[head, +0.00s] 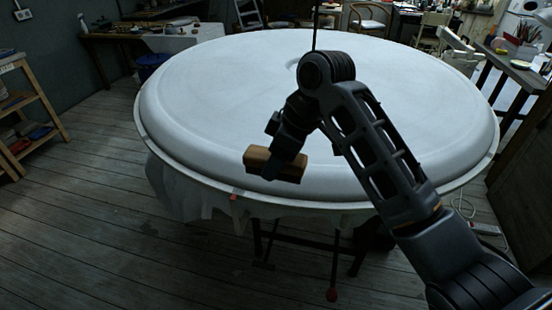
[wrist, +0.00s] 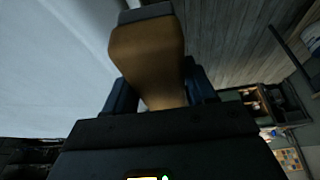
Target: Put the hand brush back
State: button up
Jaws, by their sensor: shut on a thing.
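The hand brush (head: 259,158) has a light brown wooden body. My gripper (head: 277,165) is shut on it, with the brush sticking out to both sides of the fingers. In the head view it shows in front of the near part of the large round white table-like plaster form (head: 400,110); I cannot tell the gap between them. In the wrist view the brush (wrist: 147,55) rises from between the two dark fingers, with a dark grey band at its far end. The middle of the brush is hidden by the fingers.
A wooden shelf (head: 40,120) stands at the left. A bench with tools and cups (head: 518,55) is at the right. Open plank floor (head: 110,220) lies at the front left.

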jog(key=shift+s+d+f, duration=0.15)
jog(key=shift+s, duration=0.3)
jog(key=shift+s+d+f+m, duration=0.1)
jog(key=shift+d+f+m, duration=0.35)
jog(key=shift+f, duration=0.2)
jog(key=shift+s+d+f, duration=0.15)
jog(key=shift+s, duration=0.15)
jog(key=s+d+f+m+t+h, duration=0.1)
jog(key=s+d+f+m+h, duration=0.1)
jog(key=s+d+f+m, duration=0.4)
jog(key=s+d+f+m+t+h, duration=0.1)
jog(key=s+d+f+m, duration=0.5)
jog(key=f, duration=0.9)
jog(key=d+h, duration=0.1)
jog(key=d, duration=0.2)
jog(key=shift+s+d+m+t, duration=0.2)
jog(key=shift+d+m+t, duration=0.15)
jog(key=shift+t, duration=0.05)
